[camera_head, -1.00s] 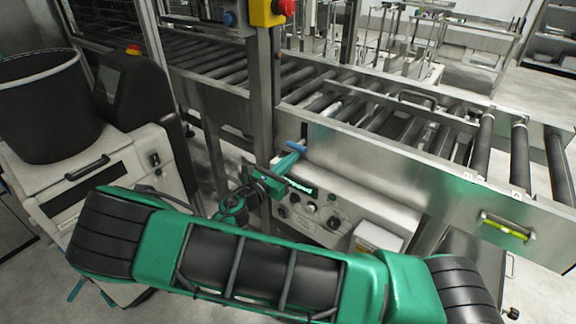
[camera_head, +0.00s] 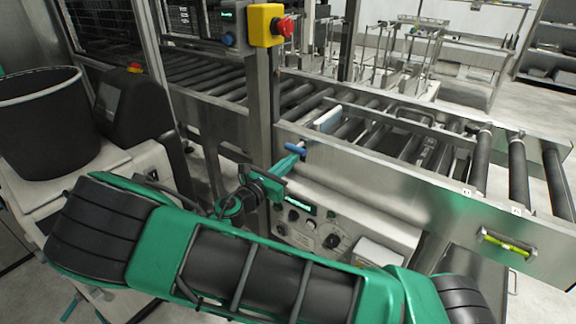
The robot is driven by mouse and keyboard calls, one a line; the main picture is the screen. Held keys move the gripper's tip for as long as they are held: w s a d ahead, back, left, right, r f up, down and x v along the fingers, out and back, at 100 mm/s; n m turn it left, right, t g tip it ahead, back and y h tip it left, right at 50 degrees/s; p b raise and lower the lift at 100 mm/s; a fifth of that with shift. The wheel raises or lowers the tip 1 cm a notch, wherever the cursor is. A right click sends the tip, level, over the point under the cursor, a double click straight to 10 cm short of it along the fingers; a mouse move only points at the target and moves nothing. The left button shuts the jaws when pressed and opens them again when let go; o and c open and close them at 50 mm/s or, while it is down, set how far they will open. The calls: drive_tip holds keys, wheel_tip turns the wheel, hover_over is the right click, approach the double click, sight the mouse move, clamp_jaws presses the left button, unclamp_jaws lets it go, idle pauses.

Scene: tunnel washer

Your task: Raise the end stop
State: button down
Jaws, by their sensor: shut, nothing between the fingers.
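The end stop is a pale, flat plate (camera_head: 328,118) standing up between the rollers near the left end of the near conveyor section. A blue handle (camera_head: 296,149) sticks out of the near side rail, just below and left of the plate. My gripper (camera_head: 287,165) is green, shut and empty. Its tips are right under the blue handle; whether they touch it I cannot tell. The slot around the handle is mostly hidden.
A steel post (camera_head: 261,130) with a yellow box and red button (camera_head: 270,25) stands left of my gripper. A control panel (camera_head: 330,225) with knobs sits below the rail. A black bin (camera_head: 45,115) is at the left. A yellow-green handle (camera_head: 507,244) is at the right.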

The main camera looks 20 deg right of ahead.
drive_tip(key=shift+r, duration=0.25)
drive_tip(key=f, duration=0.4)
drive_tip(key=shift+s+a+f, duration=0.2)
drive_tip(key=v, duration=1)
drive_tip(key=shift+a+f, duration=0.15)
